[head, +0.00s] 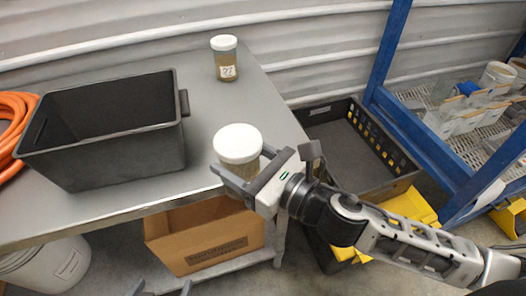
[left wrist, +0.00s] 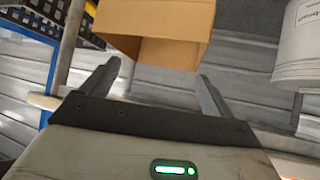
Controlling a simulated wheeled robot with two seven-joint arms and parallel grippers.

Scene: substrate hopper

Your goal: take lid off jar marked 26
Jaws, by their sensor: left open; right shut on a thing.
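A jar (head: 247,170) with a white lid (head: 238,143) and brownish contents is near the table's front right edge. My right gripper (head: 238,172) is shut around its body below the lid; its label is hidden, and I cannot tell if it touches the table. A second jar (head: 228,67) with a white lid stands upright at the back of the table; its label seems to read 27. My left gripper (head: 162,289) shows only its fingertips at the bottom of the head view. In the left wrist view it (left wrist: 158,75) is open and empty.
A black bin (head: 105,140) stands on the grey table (head: 210,140), with an orange hose (head: 14,130) to its left. A cardboard box (head: 205,240) sits on the lower shelf beside a white bucket (head: 52,268). A blue rack (head: 425,135) and black crate (head: 350,150) are right.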

